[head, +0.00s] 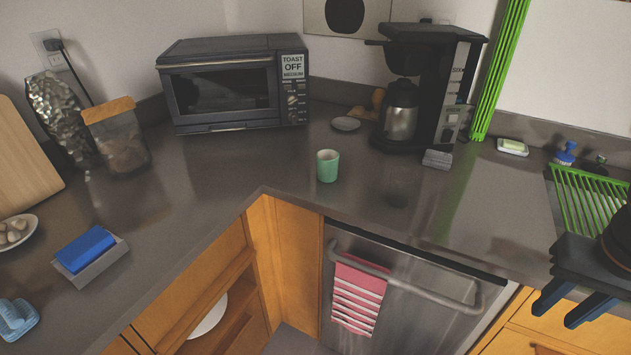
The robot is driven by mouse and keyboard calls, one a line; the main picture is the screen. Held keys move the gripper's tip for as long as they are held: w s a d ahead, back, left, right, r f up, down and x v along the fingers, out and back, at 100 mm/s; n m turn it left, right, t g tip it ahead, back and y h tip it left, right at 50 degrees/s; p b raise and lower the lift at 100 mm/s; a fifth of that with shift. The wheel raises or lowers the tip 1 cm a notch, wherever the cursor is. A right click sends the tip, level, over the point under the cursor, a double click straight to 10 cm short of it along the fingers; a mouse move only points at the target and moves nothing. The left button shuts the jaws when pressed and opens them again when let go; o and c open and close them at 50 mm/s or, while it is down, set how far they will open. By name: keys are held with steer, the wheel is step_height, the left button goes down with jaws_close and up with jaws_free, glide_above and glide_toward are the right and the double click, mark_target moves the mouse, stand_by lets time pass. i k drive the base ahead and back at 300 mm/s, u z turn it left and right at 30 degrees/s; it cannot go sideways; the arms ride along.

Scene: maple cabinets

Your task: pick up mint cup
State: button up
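A small mint cup (327,167) stands upright on the dark grey counter, near the inner corner, in front of the toaster oven. Its open top shows a pale inside. My gripper (556,308) is at the right edge of the head view, with two dark fingers pointing down and left. The fingers are apart with a gap between them, and nothing shows in the gap. It is well to the right of the cup and nearer to the camera, apart from it.
A toaster oven (235,84) stands behind the cup. A coffee maker (425,90) stands to the right, with a small grey block (437,159) before it. A green rack (590,200) lies at the right. A blue sponge (86,249) sits at left. Counter around the cup is clear.

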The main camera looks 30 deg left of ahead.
mark_target(327, 166)
steer(key=k, duration=0.15)
steer(key=z, duration=1.1)
steer(key=i, duration=0.3)
steer(key=u, duration=3.05)
steer(key=k, duration=0.35)
steer(key=u, duration=0.9)
steer(key=k, duration=1)
steer(key=u, duration=0.6)
steer(key=i, duration=1.2)
steer(key=z, duration=0.9)
steer(key=i, duration=1.1)
steer(key=z, duration=1)
